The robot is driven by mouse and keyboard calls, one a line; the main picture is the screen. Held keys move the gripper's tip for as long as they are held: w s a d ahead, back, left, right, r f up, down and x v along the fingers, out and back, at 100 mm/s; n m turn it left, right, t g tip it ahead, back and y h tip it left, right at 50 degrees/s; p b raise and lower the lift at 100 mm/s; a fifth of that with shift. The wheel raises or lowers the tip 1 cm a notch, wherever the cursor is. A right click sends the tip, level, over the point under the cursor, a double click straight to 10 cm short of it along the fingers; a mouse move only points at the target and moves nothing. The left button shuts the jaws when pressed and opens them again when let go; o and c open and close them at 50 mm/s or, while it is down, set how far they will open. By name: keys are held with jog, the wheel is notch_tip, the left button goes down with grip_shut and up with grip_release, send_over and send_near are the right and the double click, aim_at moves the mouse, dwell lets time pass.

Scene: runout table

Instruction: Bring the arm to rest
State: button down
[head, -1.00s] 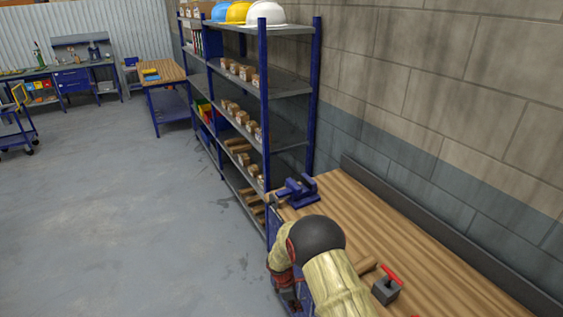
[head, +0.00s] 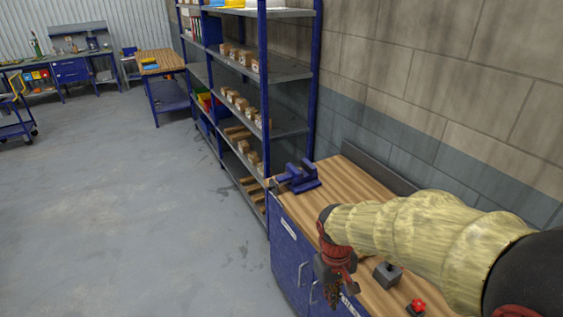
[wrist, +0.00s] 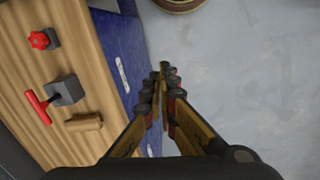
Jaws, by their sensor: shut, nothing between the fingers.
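My arm, in a pale yellow sleeve, reaches across the wooden bench top in the head view. My gripper (head: 333,292) hangs in front of the bench's blue front side, pointing down. In the wrist view my gripper (wrist: 163,72) is shut with its fingertips together and nothing between them. It is over the grey floor just off the bench edge. The workbench (head: 352,184) shows its wooden top and blue drawers; my arm hides part of it.
On the bench are a blue vise (head: 298,177), a grey block with a red handle (wrist: 66,90), a red knob (wrist: 40,40) and a wooden cylinder (wrist: 84,122). A shelf rack (head: 264,120) stands beyond. The floor (head: 130,210) at left is clear. A round object (wrist: 180,3) is at the wrist view's top.

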jog(key=s+d+r+m+t+y+b, duration=0.1)
jog(key=s+d+r+m+t+b, duration=0.2)
jog(key=s+r, duration=0.8)
jog(key=s+d+t+b, duration=0.2)
jog(key=t, duration=0.1)
jog(key=shift+d+r+m, duration=0.2)
jog(key=shift+d+m, duration=0.1)
jog(key=shift+m, duration=0.1)
jog(key=shift+s, duration=0.1)
